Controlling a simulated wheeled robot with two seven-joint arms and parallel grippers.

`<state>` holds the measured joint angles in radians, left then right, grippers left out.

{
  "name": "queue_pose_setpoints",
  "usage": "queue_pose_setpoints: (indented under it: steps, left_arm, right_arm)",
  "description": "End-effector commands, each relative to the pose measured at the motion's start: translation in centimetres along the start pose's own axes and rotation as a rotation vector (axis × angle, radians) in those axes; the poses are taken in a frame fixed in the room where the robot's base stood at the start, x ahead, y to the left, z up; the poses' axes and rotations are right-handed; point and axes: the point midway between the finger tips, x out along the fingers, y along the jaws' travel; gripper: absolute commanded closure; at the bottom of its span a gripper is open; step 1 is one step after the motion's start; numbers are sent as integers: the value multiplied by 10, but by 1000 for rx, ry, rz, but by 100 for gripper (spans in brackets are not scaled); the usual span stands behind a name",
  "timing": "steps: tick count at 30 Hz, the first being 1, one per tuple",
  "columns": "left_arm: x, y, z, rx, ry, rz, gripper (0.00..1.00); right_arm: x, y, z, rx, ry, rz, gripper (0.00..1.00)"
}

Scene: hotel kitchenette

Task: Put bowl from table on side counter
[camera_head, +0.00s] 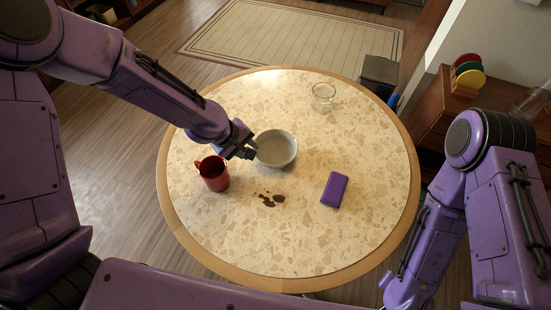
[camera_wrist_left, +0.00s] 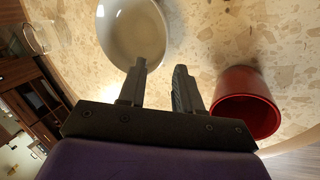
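A pale grey-white bowl (camera_head: 277,148) sits upright on the round speckled table (camera_head: 320,240), a little left of its middle. My left gripper (camera_head: 252,152) is at the bowl's left rim. In the left wrist view the bowl (camera_wrist_left: 133,32) lies just ahead of the fingers (camera_wrist_left: 160,82). The fingers are apart with an empty gap between them, and one fingertip is close to the rim; I cannot tell whether it touches. My right arm is at the right edge of the head view, and its gripper is out of frame. A wooden side counter (camera_head: 430,115) stands at the right.
A red mug (camera_head: 213,174) stands close to my left gripper; it also shows in the left wrist view (camera_wrist_left: 245,104). A dark spill (camera_head: 270,200), a purple box-like item (camera_head: 334,189) and a clear glass (camera_head: 322,97) are on the table. Coloured discs in a rack (camera_head: 467,74) occupy the counter.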

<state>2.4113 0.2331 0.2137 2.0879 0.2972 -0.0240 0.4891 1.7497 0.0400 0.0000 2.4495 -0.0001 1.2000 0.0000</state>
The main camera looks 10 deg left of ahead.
Motion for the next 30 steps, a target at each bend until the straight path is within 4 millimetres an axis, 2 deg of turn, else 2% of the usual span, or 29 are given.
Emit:
queue_pose_setpoints:
  steps: [1, 6, 13, 19, 22, 28, 30]
  left_arm:
    - [9, -2, 0, 0, 0, 0, 66]
    - [38, -2, 0, -1, -2, -2, 66]
    - [65, -3, 0, 1, -2, -2, 66]
    - [98, -6, 0, 0, -2, -2, 66]
    - [106, -6, 0, 0, -1, -1, 66]
    - [107, -6, -1, 1, 0, 0, 66]
    - [107, -6, -1, 0, 0, 0, 89]
  right_arm:
    - [5, 0, 2, 0, 0, 0, 57]
    - [1, 0, 0, 0, 0, 0, 57]
    - [-4, 0, -2, 0, 0, 0, 57]
    - [-11, 1, -4, 0, 0, 0, 57]
    - [-11, 1, -5, 0, 0, 0, 57]
    - [-11, 1, -4, 0, 0, 0, 57]
    - [-11, 1, -4, 0, 0, 0, 57]
